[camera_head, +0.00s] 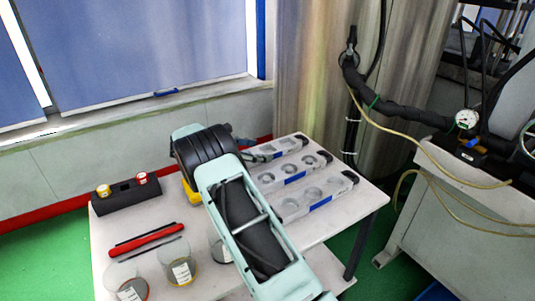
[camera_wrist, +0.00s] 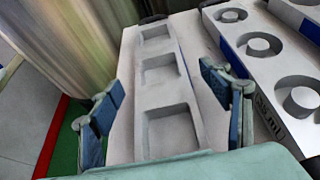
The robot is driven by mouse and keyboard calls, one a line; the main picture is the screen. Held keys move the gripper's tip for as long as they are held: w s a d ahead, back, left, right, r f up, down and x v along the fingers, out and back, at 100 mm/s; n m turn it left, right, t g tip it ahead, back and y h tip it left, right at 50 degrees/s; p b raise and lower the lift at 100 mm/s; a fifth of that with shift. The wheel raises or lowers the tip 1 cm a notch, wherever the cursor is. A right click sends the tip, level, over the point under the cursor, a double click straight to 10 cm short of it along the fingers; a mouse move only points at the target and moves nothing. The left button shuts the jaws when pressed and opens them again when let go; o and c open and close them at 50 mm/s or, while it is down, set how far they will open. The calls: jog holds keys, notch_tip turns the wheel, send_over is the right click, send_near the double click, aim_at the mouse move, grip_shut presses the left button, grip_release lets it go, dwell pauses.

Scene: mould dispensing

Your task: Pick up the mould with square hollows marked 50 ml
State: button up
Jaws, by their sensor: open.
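The mould with square hollows (camera_wrist: 190,101) is a long pale block with three square hollows in a row, seen in the wrist view. No marking on it is legible there. My gripper (camera_wrist: 165,108) is open, with one blue-padded finger on each side of this mould; I cannot tell whether either finger touches it. In the head view the mould (camera_head: 290,143) is the rearmost of three on the table, and its left end is hidden by my arm and gripper.
Beside it lies a mould with ring-shaped hollows (camera_wrist: 246,42); its end label ends in "ml". A third mould with round hollows (camera_head: 318,196) lies at the front. The white table (camera_head: 100,235) also bears a black holder (camera_head: 125,197), a red tool (camera_head: 146,240) and clear beakers (camera_head: 180,262).

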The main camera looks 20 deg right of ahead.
aim_at(268, 152)
jog(key=x, duration=0.2)
jog(key=shift+d+f, duration=0.15)
jog(key=shift+d, duration=0.1)
jog(key=shift+c, duration=0.4)
jog(key=c, duration=1.8)
jog(key=shift+w+r, duration=0.1)
jog(key=shift+r, duration=0.1)
grip_shut()
